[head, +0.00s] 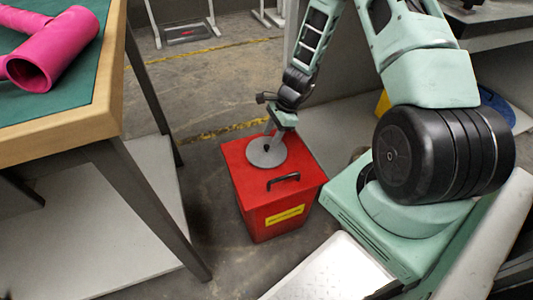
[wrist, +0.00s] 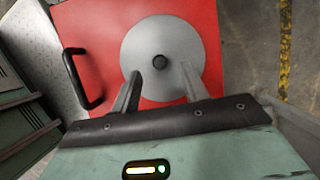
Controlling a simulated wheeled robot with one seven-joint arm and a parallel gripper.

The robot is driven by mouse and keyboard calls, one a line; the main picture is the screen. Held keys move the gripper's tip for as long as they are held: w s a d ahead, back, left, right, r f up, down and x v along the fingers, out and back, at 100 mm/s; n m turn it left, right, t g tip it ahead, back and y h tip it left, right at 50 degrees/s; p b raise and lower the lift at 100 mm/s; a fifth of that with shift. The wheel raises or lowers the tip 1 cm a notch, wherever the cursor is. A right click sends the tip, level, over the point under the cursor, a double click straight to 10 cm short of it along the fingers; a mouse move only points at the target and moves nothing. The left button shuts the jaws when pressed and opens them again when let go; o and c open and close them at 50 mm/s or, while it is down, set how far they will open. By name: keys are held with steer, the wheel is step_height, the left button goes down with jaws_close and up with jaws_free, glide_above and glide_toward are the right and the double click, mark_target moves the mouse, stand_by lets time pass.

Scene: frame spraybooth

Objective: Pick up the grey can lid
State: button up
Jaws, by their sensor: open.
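The grey can lid (head: 264,155) is a flat round disc lying on top of a red box (head: 262,214). In the wrist view the lid (wrist: 181,50) has a small dark knob (wrist: 159,62) at its middle. My gripper (head: 269,140) is over the lid, pointing down at it. In the wrist view my gripper (wrist: 160,82) is open, with one finger on either side and slightly short of the knob. Nothing is held. I cannot tell whether the fingertips touch the lid.
The red box has a black handle (head: 283,181) and a yellow label. A green-topped table (head: 60,90) with a wooden edge stands at the left, bearing a pink pipe piece (head: 52,55). A white board (head: 120,220) lies under it. Bare floor shows between table and box.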

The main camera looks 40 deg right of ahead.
mark_target(267, 146)
steer(key=b+x, duration=0.1)
steer(key=x, duration=0.3)
steer(key=shift+f, duration=0.1)
steer(key=shift+c, duration=0.4)
jaws_close()
